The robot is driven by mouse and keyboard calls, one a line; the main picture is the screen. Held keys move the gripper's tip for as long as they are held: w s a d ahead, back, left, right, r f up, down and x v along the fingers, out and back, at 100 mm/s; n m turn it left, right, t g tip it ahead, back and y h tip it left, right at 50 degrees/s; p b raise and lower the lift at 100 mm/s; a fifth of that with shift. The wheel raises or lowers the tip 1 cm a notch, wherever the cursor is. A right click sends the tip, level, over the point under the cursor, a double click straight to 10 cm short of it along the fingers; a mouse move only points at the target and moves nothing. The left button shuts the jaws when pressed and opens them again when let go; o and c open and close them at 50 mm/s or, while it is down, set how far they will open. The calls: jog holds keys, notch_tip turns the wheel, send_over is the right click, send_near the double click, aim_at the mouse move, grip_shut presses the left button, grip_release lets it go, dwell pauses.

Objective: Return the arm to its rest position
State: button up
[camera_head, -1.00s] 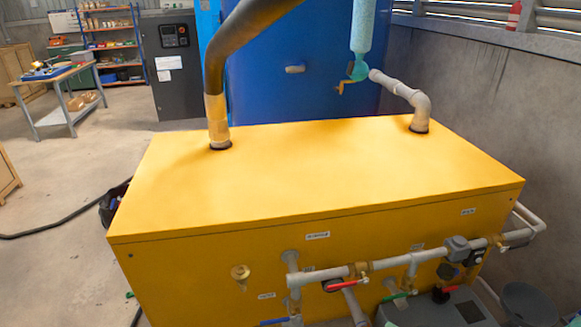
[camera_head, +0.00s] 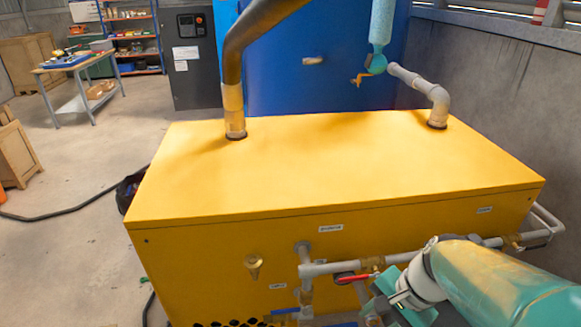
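My arm, a teal tube with a white collar, reaches in from the lower right corner, in front of the yellow tank housing (camera_head: 340,170). At its far end are teal and white parts that look like my gripper (camera_head: 384,305), low beside the front pipework. The fingers are partly hidden and cut by the bottom edge, so I cannot tell whether they are open or shut, or whether they touch a pipe. No held object can be made out.
A grey pipe (camera_head: 330,268) with a red-handled valve (camera_head: 354,278) runs along the housing's front. A brass fitting (camera_head: 254,263) sits left of it. A dark pipe (camera_head: 234,70) and a grey elbow pipe (camera_head: 437,100) rise from the top. Open floor (camera_head: 75,175) lies left.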

notch_tip(320, 180, up, 12)
jog(key=s+a+n+t+h, duration=0.1)
jog(key=n+t+h, duration=0.3)
jog(key=n, duration=0.6)
jog(key=shift+s+f+t, duration=0.25)
jog(key=shift+s+t, duration=0.05)
jog(key=shift+s, duration=0.4)
jog(key=shift+a+f, duration=0.1)
